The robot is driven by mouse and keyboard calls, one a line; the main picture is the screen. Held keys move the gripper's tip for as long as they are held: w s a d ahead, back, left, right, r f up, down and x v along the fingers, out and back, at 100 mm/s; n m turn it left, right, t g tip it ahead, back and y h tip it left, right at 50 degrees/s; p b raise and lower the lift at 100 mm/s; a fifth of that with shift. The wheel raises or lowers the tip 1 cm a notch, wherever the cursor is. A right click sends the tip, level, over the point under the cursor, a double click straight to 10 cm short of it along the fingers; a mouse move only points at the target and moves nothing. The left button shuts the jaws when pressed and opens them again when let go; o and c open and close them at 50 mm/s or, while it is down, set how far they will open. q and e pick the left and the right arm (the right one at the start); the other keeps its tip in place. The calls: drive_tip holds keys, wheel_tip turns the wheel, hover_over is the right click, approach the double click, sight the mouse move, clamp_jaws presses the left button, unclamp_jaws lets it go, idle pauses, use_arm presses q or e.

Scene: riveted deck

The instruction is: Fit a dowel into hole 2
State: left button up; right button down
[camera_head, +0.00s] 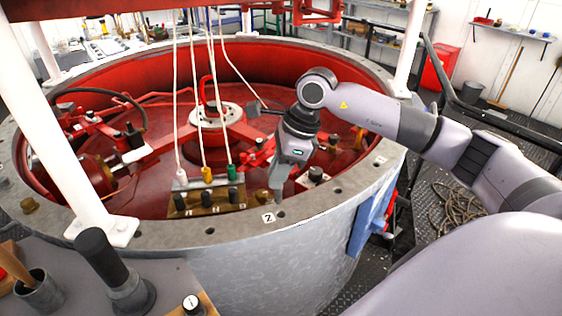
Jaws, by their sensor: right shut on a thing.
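My right gripper (279,182) points down over the near rim of the big round vessel. It is shut; the thing between its fingers is small and I cannot clearly tell it from the grey fingers. Its lower end looks to be just above or at the rim, close to a dark hole (281,213). A small white label (268,217), which seems to read 2 turned on its side, lies left of that hole. I cannot tell whether anything touches or enters the hole. My left gripper is not in view.
The grey vessel rim (240,222) has several other holes. Inside, a wooden block with corked cords (207,199) stands left of my gripper. A grey cup (38,289) and a dark-topped post (103,256) stand at near left. A white pillar (72,150) rises at left.

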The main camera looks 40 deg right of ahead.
sight(281, 196)
drive_tip(key=shift+w+d+r+m+t, duration=0.2)
drive_tip(key=shift+d+r+m+t, duration=0.25)
drive_tip(key=shift+m, duration=0.45)
drive_tip(key=shift+d+f+b, duration=0.1)
drive_tip(key=shift+f+b, duration=1.55)
drive_tip(key=shift+f, duration=1.05)
drive_tip(key=shift+f+b, duration=1.55)
drive_tip(key=shift+f, duration=0.2)
drive_tip(key=c, duration=0.9)
unclamp_jaws()
drive_tip(key=shift+m, duration=0.3)
